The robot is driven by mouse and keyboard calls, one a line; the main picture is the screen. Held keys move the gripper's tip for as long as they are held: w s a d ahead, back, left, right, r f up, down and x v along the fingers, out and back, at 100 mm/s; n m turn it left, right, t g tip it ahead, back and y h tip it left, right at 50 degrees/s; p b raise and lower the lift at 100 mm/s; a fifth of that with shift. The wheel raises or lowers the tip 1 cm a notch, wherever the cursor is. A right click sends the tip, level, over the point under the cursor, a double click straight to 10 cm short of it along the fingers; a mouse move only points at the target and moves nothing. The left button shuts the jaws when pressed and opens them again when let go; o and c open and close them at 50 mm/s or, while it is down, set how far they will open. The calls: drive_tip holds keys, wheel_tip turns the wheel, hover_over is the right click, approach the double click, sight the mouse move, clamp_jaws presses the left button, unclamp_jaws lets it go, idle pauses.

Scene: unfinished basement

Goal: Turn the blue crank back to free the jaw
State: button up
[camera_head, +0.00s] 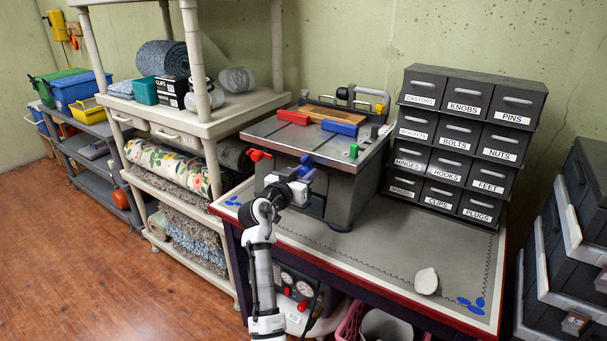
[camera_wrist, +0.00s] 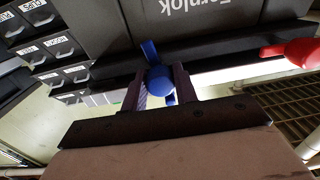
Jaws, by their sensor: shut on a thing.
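The blue crank (camera_head: 306,167) is on the front of a grey workbench machine (camera_head: 352,188). In the wrist view its round blue knob (camera_wrist: 159,82) sits between my two fingers, with a blue arm reaching up behind it. My gripper (camera_head: 299,182) is shut on this knob; it also shows in the wrist view (camera_wrist: 160,88). A red crank (camera_head: 258,155) is left of it, clear of my gripper. On the machine's top are a red block (camera_head: 293,117) and a blue block (camera_head: 339,128), apart from each other. I cannot tell which jaw the crank drives.
Labelled drawers (camera_head: 450,130) stand on the bench right of the machine. A pale lump (camera_head: 426,281) lies on the open grey bench top (camera_head: 370,255). A shelf unit (camera_head: 213,128) with rugs stands close on the left. A wooden piece (camera_head: 330,112) lies at the machine's back.

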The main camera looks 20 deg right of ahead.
drive_tip(key=n+p, duration=0.1)
drive_tip(key=n, duration=0.3)
drive_tip(key=shift+r+n, duration=0.1)
drive_tip(key=shift+n, duration=0.2)
drive_tip(key=n+p, duration=0.2)
drive_tip(key=n, duration=0.1)
drive_tip(key=shift+g, duration=0.3)
drive_tip(key=n+p, duration=0.3)
drive_tip(key=n, duration=0.2)
drive_tip(key=shift+n, duration=0.3)
drive_tip(key=shift+n+g+p, duration=0.3)
drive_tip(key=shift+n+p, duration=0.6)
drive_tip(key=shift+n, duration=0.6)
drive_tip(key=o, duration=1)
drive_tip(key=shift+c, duration=0.2)
drive_tip(key=shift+s+a, duration=0.1)
